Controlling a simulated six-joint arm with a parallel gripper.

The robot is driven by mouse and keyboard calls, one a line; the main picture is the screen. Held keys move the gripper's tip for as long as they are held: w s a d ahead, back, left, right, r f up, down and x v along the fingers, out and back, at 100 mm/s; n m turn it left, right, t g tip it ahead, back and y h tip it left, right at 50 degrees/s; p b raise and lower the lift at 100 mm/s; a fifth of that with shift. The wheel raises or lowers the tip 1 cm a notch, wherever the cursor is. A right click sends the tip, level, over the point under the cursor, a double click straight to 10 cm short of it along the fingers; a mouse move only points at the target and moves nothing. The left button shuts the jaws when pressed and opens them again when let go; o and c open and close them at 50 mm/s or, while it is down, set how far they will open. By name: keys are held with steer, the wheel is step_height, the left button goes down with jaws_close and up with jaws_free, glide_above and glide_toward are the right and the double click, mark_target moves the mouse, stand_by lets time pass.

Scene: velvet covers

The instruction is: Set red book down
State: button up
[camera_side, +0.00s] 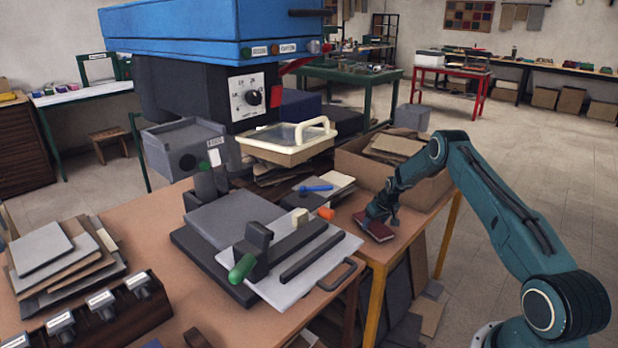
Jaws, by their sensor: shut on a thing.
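The red book (374,230) is a small dark red, flat book at the right end of the worktable (418,217). My gripper (378,213) reaches down over it from the right and is shut on it. The fingers and the near part of the arm cover the book's far side. The book appears slightly tilted and very close to the tabletop. I cannot tell whether it touches the table.
A cardboard box (432,186) with brown sheets stands just behind my gripper. Left of the book are a white board (316,272) with dark bars, a green-handled press tool (243,268) and an orange-tipped object (325,213). A clear-lidded tray (285,150) sits further back. Bare table lies right of the book.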

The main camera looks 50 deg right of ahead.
steer(key=shift+f, duration=0.25)
steer(key=shift+f, duration=0.15)
steer(key=o, duration=1.1)
steer(key=shift+c, duration=0.2)
steer(key=v, duration=1.2)
